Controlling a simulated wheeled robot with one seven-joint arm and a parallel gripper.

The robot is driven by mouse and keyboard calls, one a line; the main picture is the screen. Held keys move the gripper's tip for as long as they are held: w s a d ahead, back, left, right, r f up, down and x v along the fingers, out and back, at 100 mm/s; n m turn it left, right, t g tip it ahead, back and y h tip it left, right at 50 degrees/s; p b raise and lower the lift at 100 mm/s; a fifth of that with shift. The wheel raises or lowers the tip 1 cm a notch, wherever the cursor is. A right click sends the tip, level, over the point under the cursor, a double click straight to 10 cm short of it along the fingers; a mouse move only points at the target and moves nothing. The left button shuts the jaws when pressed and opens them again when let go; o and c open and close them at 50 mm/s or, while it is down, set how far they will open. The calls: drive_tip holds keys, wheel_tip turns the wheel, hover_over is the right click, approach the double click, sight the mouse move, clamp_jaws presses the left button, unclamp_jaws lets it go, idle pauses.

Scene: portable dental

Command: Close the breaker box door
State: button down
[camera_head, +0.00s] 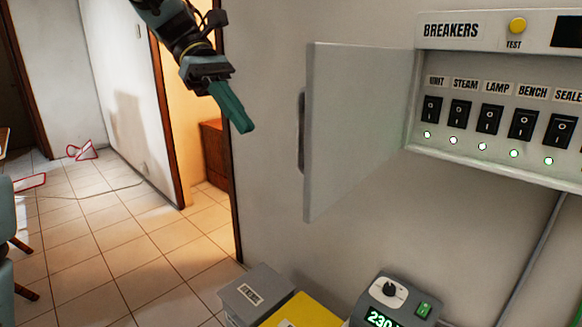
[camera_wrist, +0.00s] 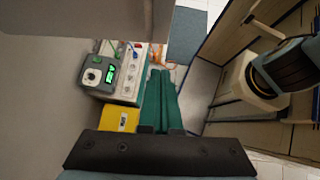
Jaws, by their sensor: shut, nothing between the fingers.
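The breaker box (camera_head: 430,62) is on the wall at the right in the head view, with a row of black switches and small lights below them. Its grey door (camera_head: 360,125) stands open, swung out from the box's left side. A dark handle (camera_head: 301,132) is on the door's outer left edge. My gripper (camera_head: 246,127) is at the upper left of the door, apart from it, with its green fingers shut and empty and pointing down to the right. The fingers also show in the wrist view (camera_wrist: 160,85).
Below the door are a grey box (camera_head: 255,293), a yellow box (camera_head: 303,312) and a unit with a dial and green display (camera_head: 390,300). In the wrist view, that unit (camera_wrist: 98,75) lies left of my fingers. A doorway and tiled floor (camera_head: 100,240) are at left.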

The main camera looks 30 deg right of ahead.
drive_tip(key=s+r+p+x, duration=0.1)
drive_tip(key=r+p+x, duration=0.1)
drive_tip(key=x, duration=1)
drive_tip(key=shift+s+d, duration=0.35)
drive_tip(key=shift+s, duration=0.2)
drive_tip(key=shift+f, duration=0.1)
drive_tip(key=shift+s, duration=0.1)
